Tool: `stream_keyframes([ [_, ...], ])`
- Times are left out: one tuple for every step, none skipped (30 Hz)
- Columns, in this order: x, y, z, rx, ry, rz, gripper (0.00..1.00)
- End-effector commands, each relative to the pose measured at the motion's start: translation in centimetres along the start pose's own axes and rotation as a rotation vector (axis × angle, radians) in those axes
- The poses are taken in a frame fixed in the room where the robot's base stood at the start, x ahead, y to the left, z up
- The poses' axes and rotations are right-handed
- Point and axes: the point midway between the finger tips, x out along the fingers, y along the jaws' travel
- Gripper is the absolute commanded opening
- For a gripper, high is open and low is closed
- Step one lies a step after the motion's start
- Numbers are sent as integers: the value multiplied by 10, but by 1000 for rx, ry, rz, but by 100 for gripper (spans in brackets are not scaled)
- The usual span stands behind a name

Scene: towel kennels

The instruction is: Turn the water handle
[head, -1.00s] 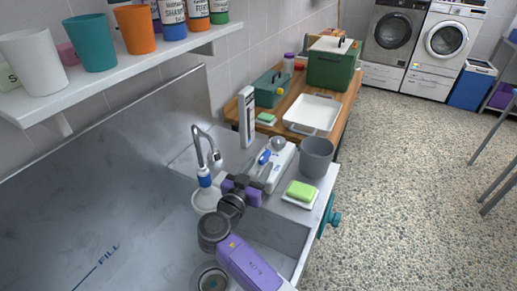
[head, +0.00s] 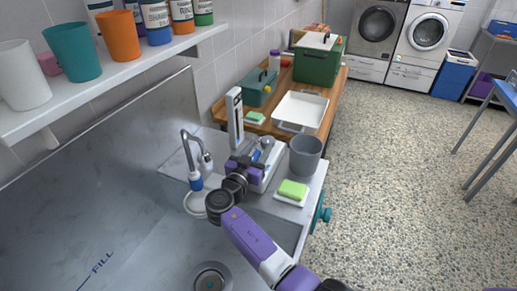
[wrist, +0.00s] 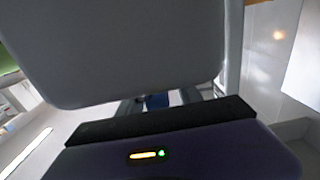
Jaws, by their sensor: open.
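My gripper (head: 257,155) is open at the white box-shaped unit (head: 269,172) on the sink's far ledge. A blue lever-like part (head: 265,153) shows on the unit beside the fingers. In the wrist view a small blue piece (wrist: 157,101) shows between the fingers; I cannot tell if they touch it. A large grey surface fills the upper wrist view and hides much. The curved metal tap (head: 190,150) with a blue collar stands left of my gripper. A teal knob (head: 321,214) is on the sink's outer right side. I cannot tell which part is the water handle.
A grey cup (head: 305,155) and a green sponge (head: 292,189) on a white dish stand right of the unit. A tall white post (head: 235,118) rises behind it. A shelf (head: 110,80) with cups and bottles hangs at upper left.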

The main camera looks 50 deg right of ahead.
Motion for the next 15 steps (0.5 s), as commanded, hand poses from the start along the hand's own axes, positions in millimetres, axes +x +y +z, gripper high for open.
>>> stream_keyframes([
  [0, 0, 0, 0, 0, 0, 42],
  [0, 0, 0, 0, 0, 0, 42],
  [0, 0, 0, 0, 0, 0, 42],
  [0, 0, 0, 0, 0, 0, 36],
  [0, 0, 0, 0, 0, 0, 30],
  [0, 0, 0, 0, 0, 0, 22],
  [0, 0, 0, 0, 0, 0, 16],
  [0, 0, 0, 0, 0, 0, 10],
  [0, 0, 0, 0, 0, 0, 3],
  [0, 0, 0, 0, 0, 0, 0],
  [0, 0, 0, 0, 0, 0, 0],
  [0, 0, 0, 0, 0, 0, 0],
  [0, 0, 0, 0, 0, 0, 0],
  [0, 0, 0, 0, 0, 0, 0],
  [0, 0, 0, 0, 0, -1, 0],
])
